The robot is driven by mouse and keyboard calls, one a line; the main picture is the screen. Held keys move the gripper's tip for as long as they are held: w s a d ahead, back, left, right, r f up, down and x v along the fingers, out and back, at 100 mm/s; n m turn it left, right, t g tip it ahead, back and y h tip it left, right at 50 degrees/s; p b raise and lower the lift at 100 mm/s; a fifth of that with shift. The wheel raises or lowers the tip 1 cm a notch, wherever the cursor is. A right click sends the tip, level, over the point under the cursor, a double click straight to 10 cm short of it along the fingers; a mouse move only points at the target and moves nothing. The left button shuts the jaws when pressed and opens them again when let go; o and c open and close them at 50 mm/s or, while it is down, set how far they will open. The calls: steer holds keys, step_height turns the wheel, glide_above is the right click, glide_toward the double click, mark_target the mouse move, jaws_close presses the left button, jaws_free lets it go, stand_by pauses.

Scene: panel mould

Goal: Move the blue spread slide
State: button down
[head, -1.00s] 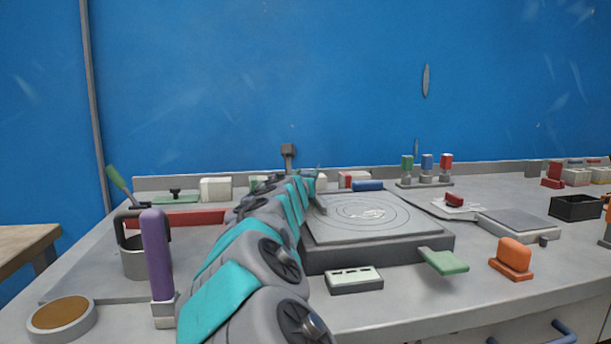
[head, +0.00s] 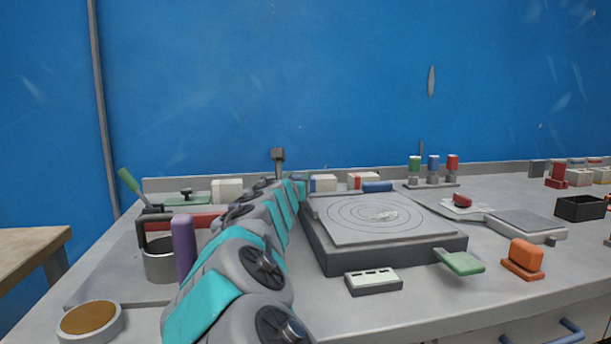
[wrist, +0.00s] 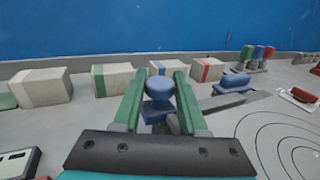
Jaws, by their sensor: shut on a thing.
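My gripper (wrist: 160,98) has two green fingers, shut on a blue knob with a rounded top, which I take for the blue spread slide (wrist: 160,86). The knob stands upright between the fingers; its lower part and base are partly hidden. In the head view my arm reaches to the back of the bench, left of the grey square plate (head: 383,218), and hides the gripped piece. A separate blue block (wrist: 235,83) lies to the right of my gripper. It also shows behind the plate in the head view (head: 377,187).
White blocks with green (wrist: 113,79), blue and red (wrist: 207,69) stripes stand in a row behind my gripper. A grey bar (wrist: 221,101) lies just right of it. A metal pot (head: 160,262) and purple handle (head: 183,247) stand left of my arm.

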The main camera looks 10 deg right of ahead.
steer(key=shift+a, duration=0.2)
steer(key=shift+c, duration=2.2)
jaws_free()
steer(key=shift+a, duration=0.15)
